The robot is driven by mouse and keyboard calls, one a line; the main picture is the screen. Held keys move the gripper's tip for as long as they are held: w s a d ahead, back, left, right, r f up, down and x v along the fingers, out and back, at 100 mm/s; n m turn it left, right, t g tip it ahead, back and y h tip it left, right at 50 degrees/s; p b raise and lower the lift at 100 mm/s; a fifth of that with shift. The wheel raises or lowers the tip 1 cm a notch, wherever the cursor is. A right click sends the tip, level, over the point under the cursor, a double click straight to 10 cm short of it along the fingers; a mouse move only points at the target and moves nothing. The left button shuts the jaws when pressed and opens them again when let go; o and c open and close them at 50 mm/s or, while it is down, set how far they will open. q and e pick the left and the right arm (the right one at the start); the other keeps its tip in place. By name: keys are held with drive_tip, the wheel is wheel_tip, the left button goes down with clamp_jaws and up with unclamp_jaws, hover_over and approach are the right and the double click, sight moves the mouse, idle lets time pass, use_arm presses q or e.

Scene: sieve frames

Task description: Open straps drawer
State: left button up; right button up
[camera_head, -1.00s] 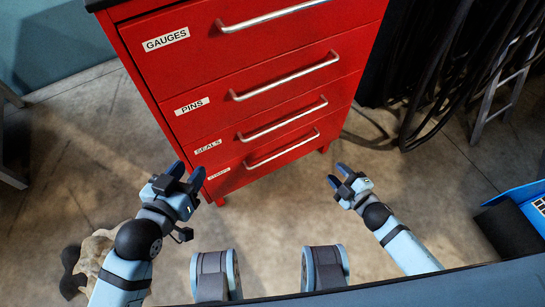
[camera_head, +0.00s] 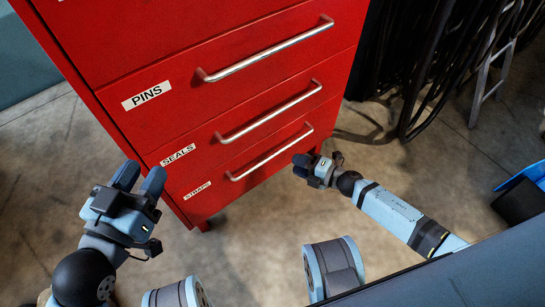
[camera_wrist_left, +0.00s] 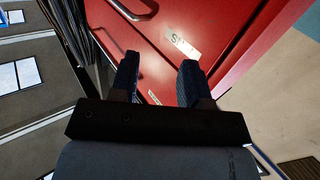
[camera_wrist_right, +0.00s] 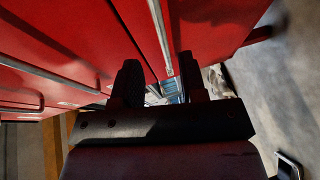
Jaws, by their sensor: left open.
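The red cabinet's straps drawer (camera_head: 224,191) is the lowest one, shut, with a white STRAPS label (camera_head: 197,190) and a long silver handle (camera_head: 270,155). My right gripper (camera_head: 300,166) is close to the right end of that handle. In the right wrist view my right gripper (camera_wrist_right: 160,82) has its fingers apart, and a silver bar (camera_wrist_right: 160,35) runs toward the gap between them; contact cannot be told. My left gripper (camera_head: 141,178) is open and empty, left of the cabinet's front corner; it also shows in the left wrist view (camera_wrist_left: 158,72).
The seals drawer (camera_head: 240,110) and pins drawer (camera_head: 200,48) are above, both shut. Black hoses (camera_head: 425,70) and a grey ladder (camera_head: 492,70) stand at the right. A blue object (camera_head: 525,176) lies at the far right. Floor in front of the cabinet is bare.

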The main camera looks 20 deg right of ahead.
sight(273, 154)
drive_tip(key=b+x, duration=0.2)
drive_tip(key=x, duration=0.7)
drive_tip(key=shift+w+f+b, duration=0.1)
drive_tip(key=shift+b, duration=0.25)
use_arm(q)
drive_tip(key=shift+w+a+r+m+t, duration=0.1)
drive_tip(key=shift+w+a+m+t, duration=0.2)
drive_tip(key=shift+m, duration=0.2)
drive_tip(key=shift+w+a+m+t, duration=0.15)
drive_tip(key=shift+w+m+t, duration=0.15)
drive_tip(key=shift+w+m, duration=0.15)
use_arm(e)
drive_tip(key=shift+w+a, duration=0.1)
use_arm(q)
drive_tip(key=shift+r+h, duration=0.1)
drive_tip(key=shift+h, duration=0.2)
drive_tip(key=shift+r, duration=0.1)
use_arm(e)
clamp_jaws()
